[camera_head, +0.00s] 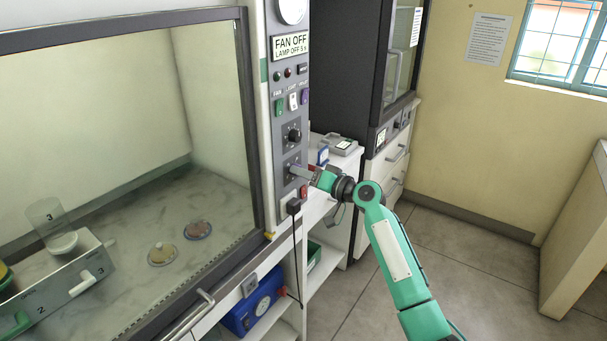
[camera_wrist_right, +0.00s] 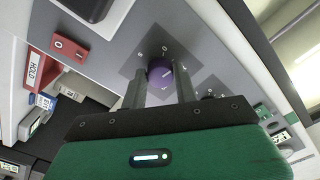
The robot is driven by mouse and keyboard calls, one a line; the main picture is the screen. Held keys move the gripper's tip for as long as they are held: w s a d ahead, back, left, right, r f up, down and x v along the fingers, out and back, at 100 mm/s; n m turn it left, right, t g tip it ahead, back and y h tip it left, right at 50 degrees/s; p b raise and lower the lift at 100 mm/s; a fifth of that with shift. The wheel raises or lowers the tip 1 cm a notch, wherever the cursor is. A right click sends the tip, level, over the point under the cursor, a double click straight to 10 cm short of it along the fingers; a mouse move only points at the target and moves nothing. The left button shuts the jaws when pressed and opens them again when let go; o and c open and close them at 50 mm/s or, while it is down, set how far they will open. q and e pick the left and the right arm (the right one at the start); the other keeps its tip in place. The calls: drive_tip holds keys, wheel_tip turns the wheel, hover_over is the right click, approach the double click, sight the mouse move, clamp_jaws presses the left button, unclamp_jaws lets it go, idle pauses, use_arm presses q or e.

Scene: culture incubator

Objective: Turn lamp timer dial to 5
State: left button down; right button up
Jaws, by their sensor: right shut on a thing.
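The dial in my right gripper is a small purple knob (camera_wrist_right: 159,70) on a dark diamond-shaped plate with small marks around it; a pale pointer line shows on its face. In the right wrist view, my right gripper (camera_wrist_right: 160,84) has one finger on each side of the knob and is shut on it. In the head view, my right gripper (camera_head: 303,171) reaches the lower dial position on the grey control panel (camera_head: 283,152) and hides the knob. A black dial (camera_head: 295,135) sits just above. The display (camera_head: 290,46) reads FAN OFF and LAMP OFF 5 s. My left gripper is not in view.
Coloured switches (camera_head: 293,102) sit above the dials, and a red switch (camera_head: 304,191) and black plug (camera_head: 294,206) below. The glass-fronted cabinet at left holds dishes (camera_head: 162,254) and a rack (camera_head: 60,285). A white side bench stands right of the panel; open floor (camera_head: 460,270) lies farther right.

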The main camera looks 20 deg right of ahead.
drive_tip(key=o, duration=1)
drive_tip(key=shift+c, duration=0.2)
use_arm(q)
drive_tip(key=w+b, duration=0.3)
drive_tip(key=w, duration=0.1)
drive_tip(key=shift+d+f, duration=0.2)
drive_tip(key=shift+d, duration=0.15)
use_arm(e)
drive_tip(key=v, duration=1.4)
